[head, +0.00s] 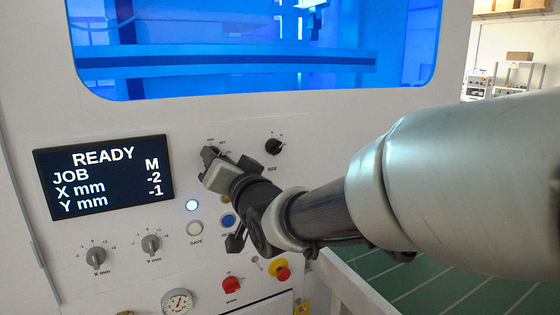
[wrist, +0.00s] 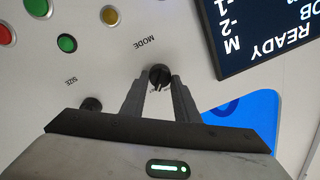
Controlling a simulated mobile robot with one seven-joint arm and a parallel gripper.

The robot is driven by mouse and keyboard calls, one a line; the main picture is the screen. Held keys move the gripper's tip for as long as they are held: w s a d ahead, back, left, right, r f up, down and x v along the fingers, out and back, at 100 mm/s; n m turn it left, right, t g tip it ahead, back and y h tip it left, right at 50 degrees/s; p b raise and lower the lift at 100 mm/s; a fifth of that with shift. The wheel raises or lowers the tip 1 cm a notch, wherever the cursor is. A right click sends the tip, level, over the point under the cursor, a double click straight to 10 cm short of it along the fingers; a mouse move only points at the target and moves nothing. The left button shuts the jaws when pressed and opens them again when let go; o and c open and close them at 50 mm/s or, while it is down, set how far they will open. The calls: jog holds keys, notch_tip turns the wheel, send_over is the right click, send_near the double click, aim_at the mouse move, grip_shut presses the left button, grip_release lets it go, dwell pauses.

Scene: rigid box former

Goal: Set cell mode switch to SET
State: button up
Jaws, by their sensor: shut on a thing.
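The cell mode switch (wrist: 159,73) is a small black round knob on the white panel, beside the printed word MODE in the wrist view. My gripper (wrist: 159,84) has its two fingers on either side of this knob, shut on it. In the head view my gripper (head: 209,156) reaches the panel to the right of the display and covers most of the switch. Small printed marks show just above the fingertips there, too small to read. I cannot tell which position the knob points to.
The display (head: 104,176) reads READY, JOB M, X mm -2, Y mm -1. A black SIZE knob (head: 273,147) is to the right of my gripper. X and Y knobs (head: 96,257), buttons and a red emergency stop (head: 281,271) lie below. A blue-tinted window (head: 250,60) is above.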

dwell(0.3)
jog(key=o, duration=1)
jog(key=shift+o, duration=0.2)
jog(key=r+b+v, duration=0.1)
jog(key=b+v, duration=0.3)
jog(key=v, duration=1.3)
jog(key=shift+s+f, duration=0.15)
jog(key=shift+f, duration=0.35)
jog(key=shift+d, duration=0.25)
